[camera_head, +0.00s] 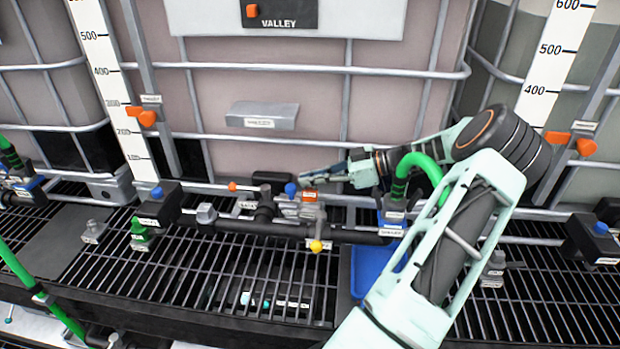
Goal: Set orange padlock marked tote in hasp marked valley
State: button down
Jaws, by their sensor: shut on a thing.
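My gripper (318,181) reaches in from the right over the pipe manifold, its fingers pointing left. It is shut on a small orange block, which I take to be the orange padlock (310,195). Its marking is too small to read, and the fingers partly hide it. Grey metal fittings (290,209) lie just below and left of the padlock. Whether one is the hasp, and whether the padlock touches it, I cannot tell. A dark sign reading VALLEY (285,21) is on the tote above.
A black pipe (345,236) with a yellow-knobbed valve (316,246) runs below the gripper. A blue-knobbed part (291,189) and an orange-knobbed lever (234,187) stand close to its left. A green hose (403,170) rises close to my arm. Grating (200,262) lies in front.

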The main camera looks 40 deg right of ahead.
aim_at(310, 189)
jog(key=shift+f+b, duration=1.95)
jog(key=shift+f, duration=0.25)
jog(key=c, duration=2)
grip_release()
jog(key=shift+c, duration=0.2)
jog(key=v, duration=1.2)
jog(key=shift+a, duration=0.1)
